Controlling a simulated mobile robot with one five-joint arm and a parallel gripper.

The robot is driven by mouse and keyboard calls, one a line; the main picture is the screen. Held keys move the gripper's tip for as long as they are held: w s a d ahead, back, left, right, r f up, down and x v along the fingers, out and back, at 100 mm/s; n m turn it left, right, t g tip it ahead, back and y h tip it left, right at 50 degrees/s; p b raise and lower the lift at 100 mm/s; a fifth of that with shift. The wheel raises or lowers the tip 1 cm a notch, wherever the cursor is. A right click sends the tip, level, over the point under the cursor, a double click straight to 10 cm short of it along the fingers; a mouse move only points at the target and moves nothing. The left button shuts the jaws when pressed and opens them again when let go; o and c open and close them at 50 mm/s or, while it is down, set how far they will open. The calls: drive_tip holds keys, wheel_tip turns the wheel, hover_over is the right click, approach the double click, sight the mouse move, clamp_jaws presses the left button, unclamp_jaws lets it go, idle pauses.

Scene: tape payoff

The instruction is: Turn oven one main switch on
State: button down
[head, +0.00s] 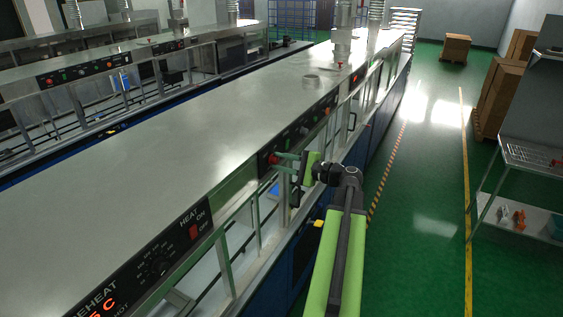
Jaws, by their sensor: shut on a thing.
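The near oven (190,135) is a long machine with a pale metal top and a dark control panel along its side. My gripper (279,161), with green fingers, reaches from the right to this panel. It is shut on a red switch (272,159) on the panel, partly hidden by the fingers. Which way the switch is turned is too small to tell. Small knobs and lights (305,130) sit farther along the panel. In the near left corner is a preheat panel with a dial (158,268) and a red heat switch (194,232).
A second oven line (110,65) runs along the left. The green floor aisle (420,215) to the right is clear. A wire shelf (532,157) and stacked cardboard boxes (497,95) stand at the right; another box (455,47) lies farther back.

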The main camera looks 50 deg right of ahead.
drive_tip(key=c, duration=1.1)
unclamp_jaws()
drive_tip(key=p+v, duration=0.1)
drive_tip(key=v, duration=1.6)
drive_tip(key=shift+s, duration=0.25)
